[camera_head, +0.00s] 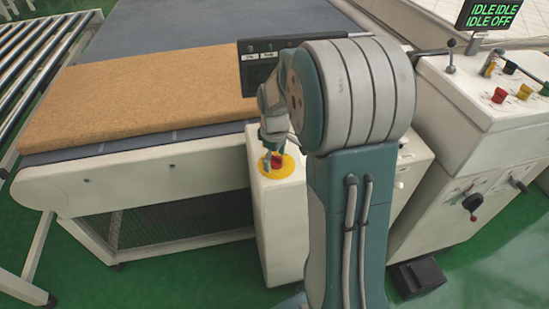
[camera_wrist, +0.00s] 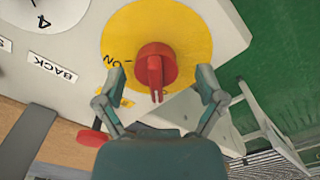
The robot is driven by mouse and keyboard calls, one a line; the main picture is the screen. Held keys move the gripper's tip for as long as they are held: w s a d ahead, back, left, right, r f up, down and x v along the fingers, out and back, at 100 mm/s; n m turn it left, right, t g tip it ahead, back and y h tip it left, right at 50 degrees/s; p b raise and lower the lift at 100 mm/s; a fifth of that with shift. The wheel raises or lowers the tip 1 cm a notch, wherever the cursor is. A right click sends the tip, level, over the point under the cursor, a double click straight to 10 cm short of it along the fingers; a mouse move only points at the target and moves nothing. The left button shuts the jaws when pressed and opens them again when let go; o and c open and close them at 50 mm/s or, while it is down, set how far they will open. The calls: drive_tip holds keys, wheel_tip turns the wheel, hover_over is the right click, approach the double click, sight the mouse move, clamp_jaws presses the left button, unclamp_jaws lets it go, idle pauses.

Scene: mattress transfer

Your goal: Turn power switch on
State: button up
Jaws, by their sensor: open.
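The power switch is a red rotary knob (camera_wrist: 155,68) on a round yellow plate (camera_wrist: 190,35) in the wrist view. Its ridge points down the picture, toward my gripper, and an "ON" label is printed to its left. My gripper (camera_wrist: 160,78) is open, with one finger on each side of the knob; I cannot tell whether either touches it. In the head view the red knob (camera_head: 277,161) and yellow plate (camera_head: 287,170) sit on the white pedestal (camera_head: 280,215), and my gripper (camera_head: 272,146) is at them, partly hidden by my arm.
A brown mattress (camera_head: 140,95) lies on the conveyor bed at left. A white control console (camera_head: 460,130) with coloured buttons stands at right, under a display (camera_head: 490,14) reading "IDLE IDLE IDLE OFF". In the wrist view, a "BACK" label (camera_wrist: 53,68) and another red part (camera_wrist: 94,138) are at left.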

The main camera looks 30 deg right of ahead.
drive_tip(key=shift+d, duration=0.35)
drive_tip(key=shift+f, duration=0.1)
drive_tip(key=shift+c, duration=1.2)
drive_tip(key=c, duration=0.9)
drive_tip(key=shift+a, duration=0.2)
